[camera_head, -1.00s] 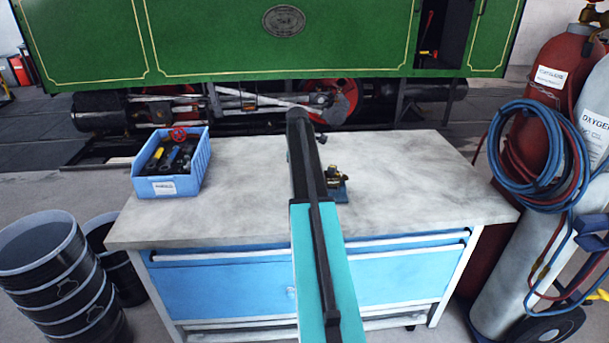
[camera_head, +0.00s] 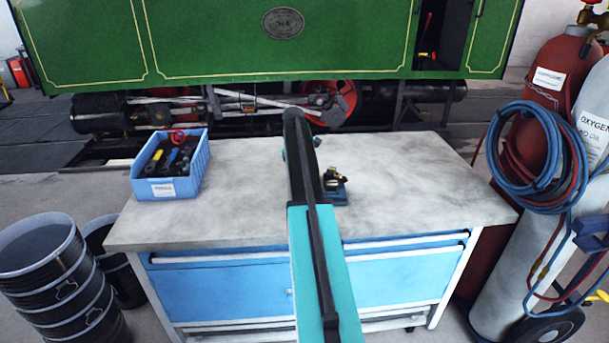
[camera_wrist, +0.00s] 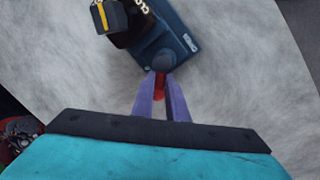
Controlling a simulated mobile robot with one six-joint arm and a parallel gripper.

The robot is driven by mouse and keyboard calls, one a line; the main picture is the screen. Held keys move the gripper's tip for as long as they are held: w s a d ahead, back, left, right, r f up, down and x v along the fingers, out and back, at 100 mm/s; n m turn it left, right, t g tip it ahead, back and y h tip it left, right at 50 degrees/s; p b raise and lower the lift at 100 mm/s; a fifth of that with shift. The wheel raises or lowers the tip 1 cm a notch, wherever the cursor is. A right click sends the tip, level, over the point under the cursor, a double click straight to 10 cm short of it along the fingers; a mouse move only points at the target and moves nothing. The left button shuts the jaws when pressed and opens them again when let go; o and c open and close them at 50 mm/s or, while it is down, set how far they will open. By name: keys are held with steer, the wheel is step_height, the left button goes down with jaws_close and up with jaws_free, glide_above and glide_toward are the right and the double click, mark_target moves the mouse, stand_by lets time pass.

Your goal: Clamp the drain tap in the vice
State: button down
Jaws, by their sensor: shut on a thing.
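The vice, with a dark blue base (camera_head: 338,194), stands on the bench just right of my arm. It also fills the top of the wrist view (camera_wrist: 182,40). Small brass-coloured parts (camera_wrist: 141,7) and a black block with a yellow stripe show at its top; the brass looks like the drain tap, but the frame cuts it off. Whether jaws touch it cannot be told. My gripper (camera_wrist: 162,80) is shut on a small red piece (camera_wrist: 160,86) below a dark grey rounded end at the vice's edge.
A blue bin (camera_head: 168,188) of tools with a red wheel stands at the bench's left. The grey bench top (camera_head: 420,185) is clear on the right.

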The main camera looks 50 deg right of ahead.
steer(key=c, duration=1.7)
jaws_free()
steer(key=shift+c, duration=0.2)
step_height(320, 180, up, 14)
steer(key=a+b, duration=0.2)
steer(key=shift+a+f+b, duration=0.2)
steer(key=shift+a+b, duration=0.1)
steer(key=shift+b, duration=0.1)
steer(key=shift+r, duration=0.1)
